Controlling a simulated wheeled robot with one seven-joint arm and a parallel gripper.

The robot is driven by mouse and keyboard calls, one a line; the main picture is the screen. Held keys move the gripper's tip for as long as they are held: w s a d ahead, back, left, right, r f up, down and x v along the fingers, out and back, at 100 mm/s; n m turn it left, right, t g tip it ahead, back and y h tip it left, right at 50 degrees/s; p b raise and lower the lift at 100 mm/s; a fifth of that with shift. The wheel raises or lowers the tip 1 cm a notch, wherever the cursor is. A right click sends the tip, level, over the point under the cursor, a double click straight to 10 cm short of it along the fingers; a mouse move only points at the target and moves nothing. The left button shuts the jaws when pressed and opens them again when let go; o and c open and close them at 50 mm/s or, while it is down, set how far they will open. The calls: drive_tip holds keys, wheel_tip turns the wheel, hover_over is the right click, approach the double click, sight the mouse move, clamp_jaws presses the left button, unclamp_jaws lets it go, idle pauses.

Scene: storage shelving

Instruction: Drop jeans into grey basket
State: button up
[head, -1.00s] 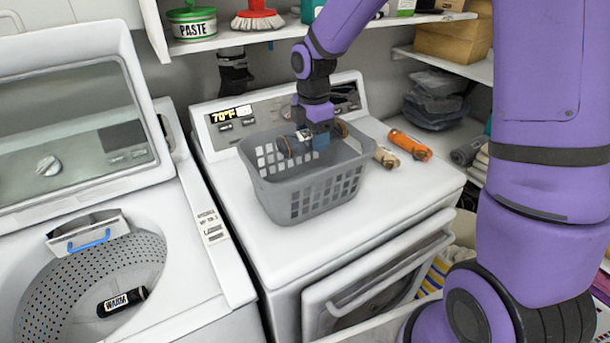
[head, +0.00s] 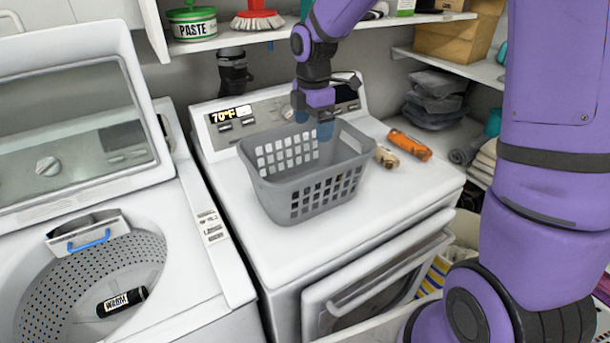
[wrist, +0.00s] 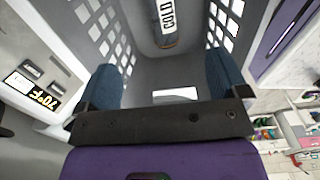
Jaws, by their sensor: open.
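The grey basket (head: 310,195) stands upright on top of the white front-loading machine. My gripper (head: 325,130) is over the rear part of the basket, fingers pointing down. In the wrist view its two blue fingers (wrist: 165,82) are spread apart with nothing between them. A dark rolled bundle with a COLD label (wrist: 166,24) lies on the basket's floor in the wrist view, apart from the fingers. It seems to be the jeans, but I cannot tell for sure. The basket's front wall hides it in the head view.
An open top-loading washer (head: 90,270) with a black WARM roll (head: 122,302) in its drum is at left. Orange (head: 410,145) and tan (head: 386,157) rolls lie right of the basket. A shelf (head: 290,32) runs above, behind my arm.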

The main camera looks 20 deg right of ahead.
wheel_tip(320, 180, up, 7)
drive_tip(key=shift+r, duration=0.2)
idle(0.4)
drive_tip(key=s+d+r+m+t, duration=0.1)
drive_tip(key=s+d+r+m, duration=0.1)
drive_tip(key=s+m, duration=0.4)
drive_tip(key=s+d+r+m+t, duration=0.2)
drive_tip(key=s+m, duration=0.5)
drive_tip(key=s, duration=0.5)
drive_tip(key=s+d+r+m+t, duration=0.2)
drive_tip(key=s+d+r+m, duration=0.1)
drive_tip(key=s+m, duration=0.4)
drive_tip(key=s+r, duration=0.1)
drive_tip(key=s, duration=0.2)
drive_tip(key=shift+r, duration=0.35)
